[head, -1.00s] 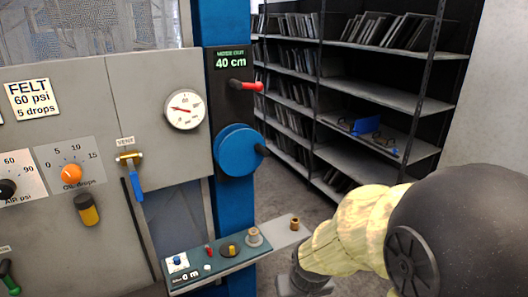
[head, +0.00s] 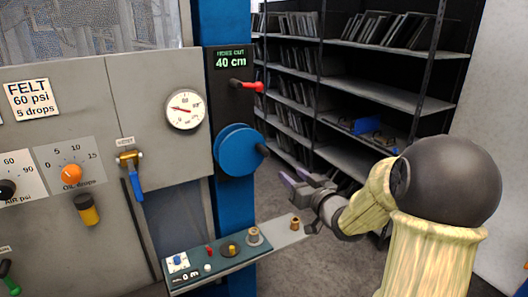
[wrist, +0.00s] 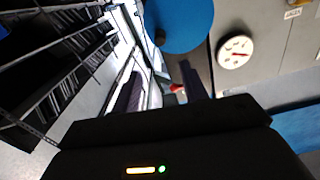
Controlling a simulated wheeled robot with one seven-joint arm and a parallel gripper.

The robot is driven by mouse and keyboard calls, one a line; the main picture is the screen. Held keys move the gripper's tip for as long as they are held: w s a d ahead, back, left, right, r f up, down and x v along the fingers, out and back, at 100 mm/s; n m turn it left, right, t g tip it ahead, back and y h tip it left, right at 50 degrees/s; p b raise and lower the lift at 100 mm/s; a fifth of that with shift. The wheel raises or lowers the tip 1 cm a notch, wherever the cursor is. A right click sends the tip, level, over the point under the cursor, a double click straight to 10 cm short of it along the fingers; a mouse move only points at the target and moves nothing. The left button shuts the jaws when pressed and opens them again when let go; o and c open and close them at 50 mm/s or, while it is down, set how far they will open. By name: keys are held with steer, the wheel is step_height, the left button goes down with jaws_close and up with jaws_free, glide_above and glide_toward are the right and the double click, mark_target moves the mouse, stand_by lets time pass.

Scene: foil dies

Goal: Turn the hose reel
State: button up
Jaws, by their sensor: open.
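The hose reel is a blue disc (head: 236,152) on the blue post in the head view, with a dark crank knob (head: 263,150) at its right edge. The reel (wrist: 183,22) also fills the top middle of the wrist view, its knob (wrist: 160,37) at the lower left of the disc. My gripper (head: 293,176) is right of the reel and a little below it, apart from the knob. Its two fingers (wrist: 162,85) are spread and empty in the wrist view. A display (head: 231,59) above the reel reads 40 cm.
A red lever (head: 246,86) sits above the reel. A dial gauge (head: 185,109) and a blue-handled valve (head: 134,175) are on the grey panel to the left. A small shelf (head: 215,265) with fittings juts out below. Dark racks (head: 385,90) stand behind.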

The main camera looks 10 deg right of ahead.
mark_target(267, 154)
steer(key=shift+w+a, duration=0.1)
steer(key=p+x, duration=0.7)
steer(key=x, duration=0.9)
steer(key=shift+w, duration=0.1)
steer(key=shift+w+a, duration=0.15)
steer(key=shift+w, duration=0.35)
jaws_close()
